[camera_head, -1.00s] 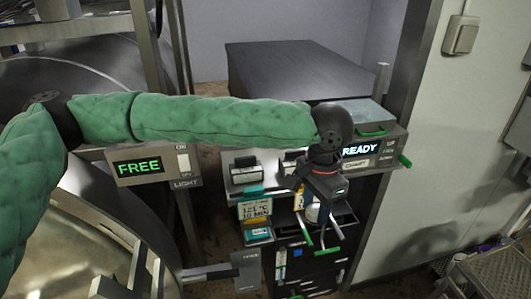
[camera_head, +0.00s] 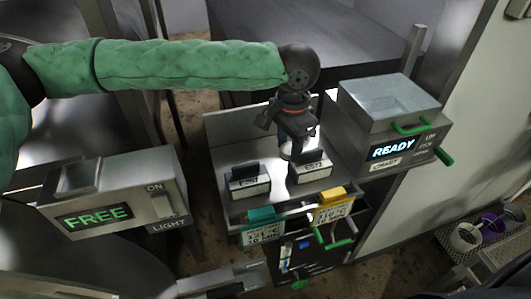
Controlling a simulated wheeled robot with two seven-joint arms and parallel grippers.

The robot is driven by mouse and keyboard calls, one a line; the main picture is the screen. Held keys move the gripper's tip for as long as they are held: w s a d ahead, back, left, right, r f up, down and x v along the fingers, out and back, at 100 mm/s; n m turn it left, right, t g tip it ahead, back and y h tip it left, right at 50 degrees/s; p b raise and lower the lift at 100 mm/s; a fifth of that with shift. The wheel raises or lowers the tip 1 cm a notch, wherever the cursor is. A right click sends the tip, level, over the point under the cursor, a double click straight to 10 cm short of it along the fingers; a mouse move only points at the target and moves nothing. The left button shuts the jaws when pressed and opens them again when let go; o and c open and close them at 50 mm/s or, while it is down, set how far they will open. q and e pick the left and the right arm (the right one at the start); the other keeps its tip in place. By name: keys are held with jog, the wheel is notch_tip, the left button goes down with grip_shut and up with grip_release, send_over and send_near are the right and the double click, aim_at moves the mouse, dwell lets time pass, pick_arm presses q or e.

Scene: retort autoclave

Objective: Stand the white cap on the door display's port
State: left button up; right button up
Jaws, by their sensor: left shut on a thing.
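My left gripper (camera_head: 291,146) points down over the back of the grey shelf and is shut on the white cap (camera_head: 285,153). Only a small white part of the cap shows below the gripper; the fingers and the rest are hard to make out. The door display (camera_head: 98,218) is the grey box at the lower left with green "FREE" lettering. A square raised frame with an opening (camera_head: 76,178) is on its top; I cannot tell whether this is the port. The gripper is well to the right of this box. My right gripper is out of view.
Two black-topped labelled blocks (camera_head: 249,182) stand on the shelf (camera_head: 226,150). Teal (camera_head: 262,222) and yellow (camera_head: 334,207) tags hang at its front. A "READY" box (camera_head: 393,120) with green handles stands right. The LIGHT switch (camera_head: 165,204) adjoins the display.

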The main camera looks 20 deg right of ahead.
pick_arm(q)
jog(key=w+a+f, duration=0.1)
jog(key=w, duration=0.1)
jog(key=w+a+f, duration=0.1)
jog(key=w+f, duration=0.1)
jog(key=w+a+f, duration=0.1)
jog(key=w, duration=0.2)
jog(key=shift+a+f, duration=0.35)
jog(key=shift+w+a+f, duration=0.25)
jog(key=shift+w, duration=0.05)
notch_tip(320, 180, down, 3)
jog(key=shift+w+f, duration=0.15)
jog(key=shift+f, duration=0.4)
jog(key=shift+f, duration=0.1)
jog(key=o, duration=0.9)
jog(key=shift+o, duration=0.2)
